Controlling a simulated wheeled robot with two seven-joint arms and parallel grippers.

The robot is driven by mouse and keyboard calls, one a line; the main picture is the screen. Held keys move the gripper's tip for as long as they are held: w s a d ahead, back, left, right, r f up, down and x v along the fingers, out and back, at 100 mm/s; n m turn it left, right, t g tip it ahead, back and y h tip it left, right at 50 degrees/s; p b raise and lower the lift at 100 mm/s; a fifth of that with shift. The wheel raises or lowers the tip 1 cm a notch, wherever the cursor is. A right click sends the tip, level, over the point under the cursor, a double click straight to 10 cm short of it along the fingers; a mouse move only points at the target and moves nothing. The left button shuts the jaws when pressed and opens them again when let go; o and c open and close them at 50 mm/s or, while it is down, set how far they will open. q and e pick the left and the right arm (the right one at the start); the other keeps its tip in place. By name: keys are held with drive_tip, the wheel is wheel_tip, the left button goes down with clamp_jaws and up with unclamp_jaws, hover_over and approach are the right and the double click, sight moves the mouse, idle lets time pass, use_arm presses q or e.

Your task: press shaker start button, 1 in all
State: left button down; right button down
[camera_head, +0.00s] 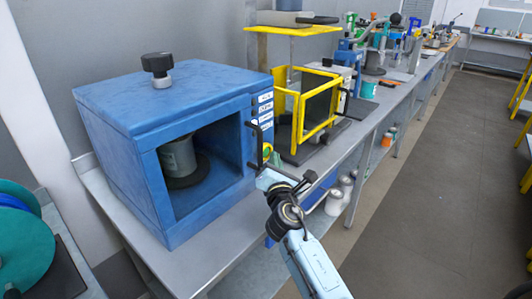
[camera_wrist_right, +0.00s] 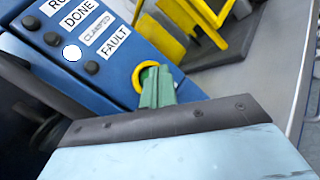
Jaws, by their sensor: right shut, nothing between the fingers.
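The shaker is a blue box (camera_head: 115,105) on the bench at the left, with a grey can (camera_head: 180,157) inside its open front. Its control panel (camera_wrist_right: 118,75) has a white lit lamp (camera_wrist_right: 72,52) in line with the CLAMPED label. The start button shows as a yellow ring (camera_wrist_right: 150,70) low on the panel; its centre is largely hidden. My right gripper (camera_head: 273,160) is shut and empty, its green fingertips at the ring. In the wrist view the fingers (camera_wrist_right: 157,86) overlap the ring; I cannot tell whether they touch the button. My left gripper is not in view.
A dark handle (camera_head: 256,146) stands out beside the panel, close to my right gripper. A yellow-framed machine (camera_head: 305,105) stands farther along the bench. Teal and blue discs (camera_head: 20,235) are at the lower left. The floor (camera_head: 435,180) at the right is clear.

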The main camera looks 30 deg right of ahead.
idle(0.4)
drive_tip(key=shift+w+a+r, duration=0.1)
drive_tip(key=shift+w+a, duration=0.05)
drive_tip(key=shift+w, duration=0.15)
drive_tip(key=shift+w+r, duration=0.1)
drive_tip(key=shift+r, duration=0.05)
idle(0.5)
drive_tip(key=shift+w+a+r+b, duration=0.15)
drive_tip(key=shift+w+a+b, duration=0.05)
drive_tip(key=shift+a+b, duration=0.25)
idle(0.9)
drive_tip(key=shift+s+d, duration=0.15)
drive_tip(key=shift+d, duration=0.15)
idle(0.3)
drive_tip(key=s, duration=0.1)
drive_tip(key=s+d+p, duration=0.2)
drive_tip(key=s, duration=0.1)
drive_tip(key=shift+f, duration=0.4)
